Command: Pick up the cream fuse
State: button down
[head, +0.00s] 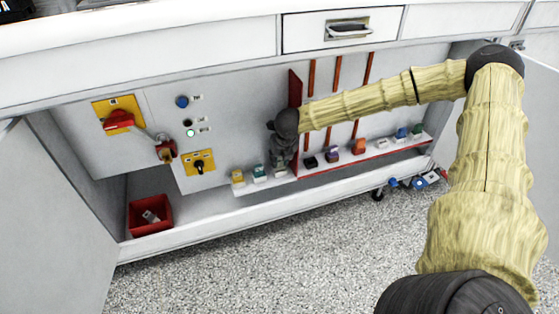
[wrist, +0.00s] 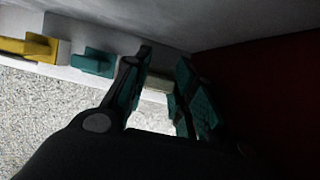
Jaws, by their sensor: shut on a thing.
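My gripper (head: 281,164) points down at the low shelf, left of a dark red upright panel. Its fingers are shut on a pale block, which I take to be the cream fuse (wrist: 156,95). In the wrist view the fuse shows as a pale patch between my fingers (wrist: 164,76), dim and mostly hidden. In the head view my gripper covers most of it. I cannot tell whether it still touches the shelf.
A teal fuse (head: 260,172) and a yellow fuse (head: 238,177) stand just left. The red panel (head: 295,88) is close on the right, with black (head: 311,162), purple (head: 332,154) and orange (head: 359,147) fuses beyond. A red bin (head: 150,214) sits lower left.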

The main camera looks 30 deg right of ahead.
notch_tip(320, 180, up, 3)
jog(key=shift+p, duration=0.7)
jog(key=s+a+p, duration=0.2)
jog(key=s+a, duration=0.1)
jog(key=s, duration=0.4)
jog(key=s+a+p, duration=0.1)
jog(key=s+a, duration=0.1)
jog(key=s, duration=0.6)
jog(key=shift+a+r+p, duration=0.35)
jog(key=shift+a+p, duration=0.05)
